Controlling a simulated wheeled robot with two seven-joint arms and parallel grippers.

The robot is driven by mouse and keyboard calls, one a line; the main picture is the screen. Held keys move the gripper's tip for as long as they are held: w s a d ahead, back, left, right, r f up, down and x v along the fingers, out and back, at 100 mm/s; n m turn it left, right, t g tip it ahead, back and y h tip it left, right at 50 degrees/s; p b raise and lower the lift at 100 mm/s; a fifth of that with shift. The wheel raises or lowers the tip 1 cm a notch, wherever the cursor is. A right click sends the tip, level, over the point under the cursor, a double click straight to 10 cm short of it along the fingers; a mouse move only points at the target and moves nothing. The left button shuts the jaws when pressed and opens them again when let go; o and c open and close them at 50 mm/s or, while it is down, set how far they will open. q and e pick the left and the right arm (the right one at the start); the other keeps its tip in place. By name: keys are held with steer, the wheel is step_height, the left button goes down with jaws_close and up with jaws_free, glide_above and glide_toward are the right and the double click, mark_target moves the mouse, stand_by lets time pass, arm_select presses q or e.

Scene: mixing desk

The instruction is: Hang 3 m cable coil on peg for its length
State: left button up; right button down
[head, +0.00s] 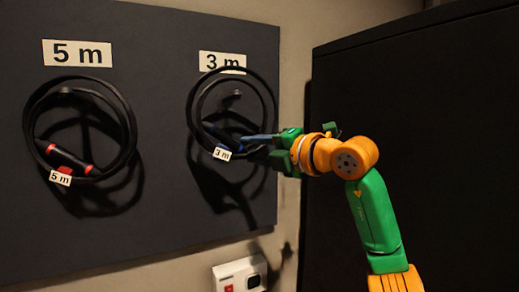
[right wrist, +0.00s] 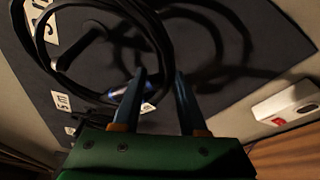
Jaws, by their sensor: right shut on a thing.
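The black 3 m cable coil (head: 272,97), with a blue-banded connector and a white "3 m" tag (head: 222,153), is held upright in front of the dark board. My right gripper (head: 247,141) is shut on the coil's lower right part. The peg (head: 232,97) under the "3 m" label (head: 222,62) shows inside the loop's outline, below the loop's top. I cannot tell whether the peg passes through the loop. In the right wrist view the coil (right wrist: 167,48) runs beyond my fingers (right wrist: 158,98), with the blue band near the left finger. My left gripper is out of view.
A second coil (head: 129,125) with a red-banded connector and "5 m" tag hangs on the peg (head: 66,91) under the "5 m" label (head: 77,53). A white box (head: 240,274) is on the wall below the board (head: 160,40). A large dark panel (head: 420,90) stands at right.

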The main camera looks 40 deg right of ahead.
steer(key=shift+w+d+p, duration=0.2)
steer(key=shift+w+p, duration=0.1)
steer(key=shift+w, duration=0.45)
steer(key=shift+w+d+p, duration=0.15)
steer(key=shift+w+p, duration=0.15)
steer(key=shift+w, duration=0.4)
steer(key=shift+w+d+f, duration=0.3)
steer(key=shift+w+f, duration=0.3)
steer(key=shift+w, duration=0.1)
steer(key=shift+f+b, duration=0.25)
steer(key=shift+b, duration=0.05)
steer(key=c, duration=0.5)
jaws_free()
steer(key=shift+c, duration=0.2)
steer(key=shift+o, duration=0.9)
steer(key=shift+s+a+r, duration=0.1)
steer(key=shift+a, duration=0.05)
